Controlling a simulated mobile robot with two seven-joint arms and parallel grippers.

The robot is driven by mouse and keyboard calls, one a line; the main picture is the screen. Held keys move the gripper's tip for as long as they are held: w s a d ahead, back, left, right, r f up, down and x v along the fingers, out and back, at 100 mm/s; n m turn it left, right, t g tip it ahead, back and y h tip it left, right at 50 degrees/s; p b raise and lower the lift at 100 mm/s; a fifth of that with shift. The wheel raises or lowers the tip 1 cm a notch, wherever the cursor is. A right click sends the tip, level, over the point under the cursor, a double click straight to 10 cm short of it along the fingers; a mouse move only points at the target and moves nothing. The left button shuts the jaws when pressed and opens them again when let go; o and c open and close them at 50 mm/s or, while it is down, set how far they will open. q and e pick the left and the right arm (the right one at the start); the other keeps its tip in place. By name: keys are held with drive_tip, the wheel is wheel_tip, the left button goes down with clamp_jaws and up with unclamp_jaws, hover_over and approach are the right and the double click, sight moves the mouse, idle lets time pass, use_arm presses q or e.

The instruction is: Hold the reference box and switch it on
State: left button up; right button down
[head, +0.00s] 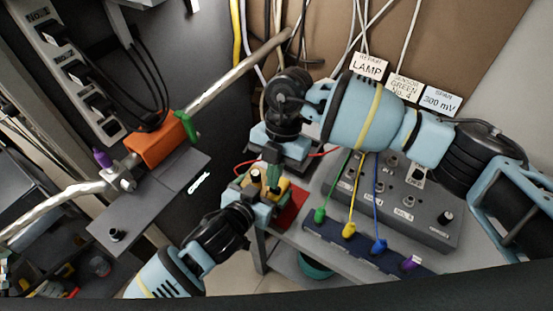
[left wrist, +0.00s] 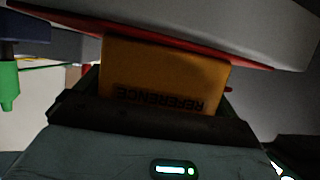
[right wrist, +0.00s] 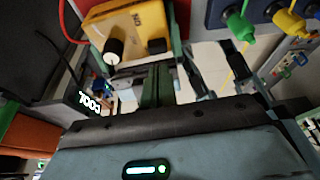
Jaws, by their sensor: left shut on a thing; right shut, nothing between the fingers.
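The reference box (head: 283,187) is small and yellow and sits low in the middle of the head view, partly hidden by my grippers. In the left wrist view its face (left wrist: 165,75) reads REFERENCE upside down. My left gripper (head: 262,203) is shut on it. In the right wrist view the box top (right wrist: 140,20) carries a black knob with a white cap (right wrist: 113,50) and a black part (right wrist: 157,46). My right gripper (head: 272,156) is shut and empty, pointing down just above the box. Its green fingertips (right wrist: 158,85) show near the knob side; contact cannot be told.
A red mat (head: 293,207) lies by the box on the grey bench. Green (head: 320,214), yellow (head: 348,229) and blue (head: 378,245) plugs stand in a dark blue strip to the right, before a grey control unit (head: 430,205). An orange block (head: 153,145) sits on a rail at left.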

sight(272, 196)
drive_tip(key=shift+x, duration=1.85)
drive_tip(key=shift+w, duration=0.1)
drive_tip(key=shift+w+d, duration=0.4)
drive_tip(key=shift+w, duration=0.2)
drive_tip(key=shift+w+d, duration=0.35)
drive_tip(key=shift+w, duration=0.25)
use_arm(q)
drive_tip(key=shift+f, duration=0.15)
use_arm(e)
drive_tip(key=v, duration=1)
drive_tip(key=shift+s+a, duration=0.1)
use_arm(q)
drive_tip(key=o, duration=1.1)
